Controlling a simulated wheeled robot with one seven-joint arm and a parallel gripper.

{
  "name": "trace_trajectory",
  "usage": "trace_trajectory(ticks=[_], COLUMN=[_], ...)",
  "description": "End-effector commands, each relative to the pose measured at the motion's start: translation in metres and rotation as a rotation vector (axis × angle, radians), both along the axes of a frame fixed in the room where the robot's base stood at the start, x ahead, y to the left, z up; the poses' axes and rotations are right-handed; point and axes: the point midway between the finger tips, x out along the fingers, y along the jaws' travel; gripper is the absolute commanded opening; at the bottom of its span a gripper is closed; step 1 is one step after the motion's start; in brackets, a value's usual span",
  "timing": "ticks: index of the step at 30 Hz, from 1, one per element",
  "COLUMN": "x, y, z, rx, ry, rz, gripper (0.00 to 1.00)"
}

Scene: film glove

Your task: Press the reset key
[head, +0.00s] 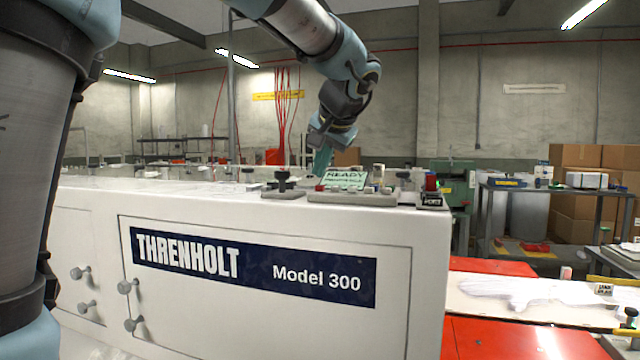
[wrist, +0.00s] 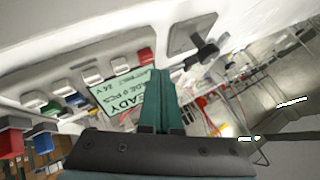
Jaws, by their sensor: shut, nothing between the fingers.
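The control panel (head: 352,198) lies on top of the white machine, with a pale green READY screen (head: 345,176). In the wrist view the screen (wrist: 118,98) is partly covered by my fingers. Beside it is a row of small keys: a red key (wrist: 145,57), a blue key (wrist: 77,99) and a green key (wrist: 52,108), with several white blocks along the panel. I cannot read which key is the reset key. My gripper (head: 321,160) is shut and empty, fingers pointing down at the screen's left end. In the wrist view its teal fingertips (wrist: 161,72) appear close to the red key; contact cannot be told.
A black knob on a plate (head: 283,180) stands left of the panel; it also shows in the wrist view (wrist: 205,50). The machine's white front (head: 250,330) drops away below. A red table (head: 495,340) is at right.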

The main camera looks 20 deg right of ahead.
Motion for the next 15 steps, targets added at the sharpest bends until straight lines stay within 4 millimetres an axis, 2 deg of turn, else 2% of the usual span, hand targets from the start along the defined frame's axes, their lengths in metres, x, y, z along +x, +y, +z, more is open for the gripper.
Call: trace_trajectory(ticks=[8,15], x=[0.0,0.0], y=[0.0,0.0], z=[0.002,0.023], rx=[-0.001,-0.002], ry=[-0.001,-0.001], rz=[-0.001,0.0], gripper=[0.0,0.0])
